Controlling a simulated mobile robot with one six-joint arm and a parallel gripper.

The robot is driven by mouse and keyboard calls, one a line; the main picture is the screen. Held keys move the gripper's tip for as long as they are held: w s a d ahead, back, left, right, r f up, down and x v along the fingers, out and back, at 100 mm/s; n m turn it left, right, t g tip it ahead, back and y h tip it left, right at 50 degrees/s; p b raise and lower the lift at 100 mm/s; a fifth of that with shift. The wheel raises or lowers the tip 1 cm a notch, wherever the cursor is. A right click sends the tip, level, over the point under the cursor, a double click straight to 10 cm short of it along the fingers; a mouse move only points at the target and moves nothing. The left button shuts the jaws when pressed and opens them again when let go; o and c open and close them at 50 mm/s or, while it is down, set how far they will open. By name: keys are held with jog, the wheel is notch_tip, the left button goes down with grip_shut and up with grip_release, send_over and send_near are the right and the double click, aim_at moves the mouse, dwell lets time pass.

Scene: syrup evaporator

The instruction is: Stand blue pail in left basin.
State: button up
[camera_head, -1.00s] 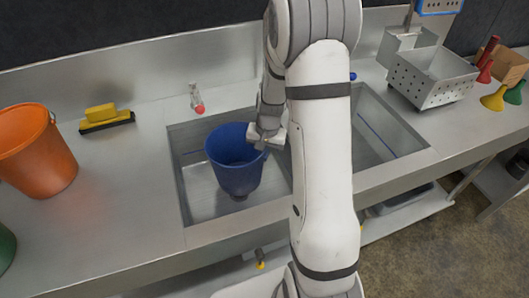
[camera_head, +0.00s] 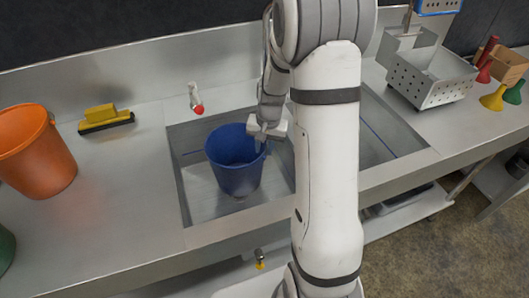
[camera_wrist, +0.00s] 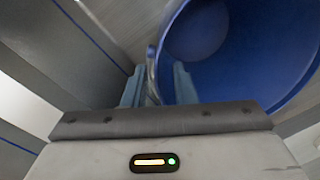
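The blue pail (camera_head: 232,172) is upright in the left basin (camera_head: 200,203), its base appearing to rest on the basin floor. My gripper (camera_head: 262,143) is at the right side of the pail's rim. In the wrist view my gripper (camera_wrist: 158,88) is open, with one finger on each side of the rim edge and gaps showing beside it. The pail's blue inside (camera_wrist: 235,55) fills the upper right there. My arm hides part of the divider between the basins.
The right basin (camera_head: 385,140) looks empty where visible. An orange bucket (camera_head: 38,160), a yellow brush (camera_head: 103,118) and a red-tipped tap (camera_head: 196,100) are to the left and behind. A perforated metal box (camera_head: 430,82) and funnels (camera_head: 497,97) stand at the right.

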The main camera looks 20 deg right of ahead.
notch_tip(320, 180, up, 8)
jog(key=r, duration=0.1)
jog(key=s+a+r+n+t, duration=0.1)
jog(key=s+a+r+n, duration=0.2)
jog(key=s, duration=0.7)
jog(key=s+a+r+n+t+h, duration=0.1)
jog(key=s+a+r+n, duration=0.2)
jog(key=s, duration=0.7)
jog(key=shift+a+r, duration=0.2)
jog(key=shift+r, duration=0.7)
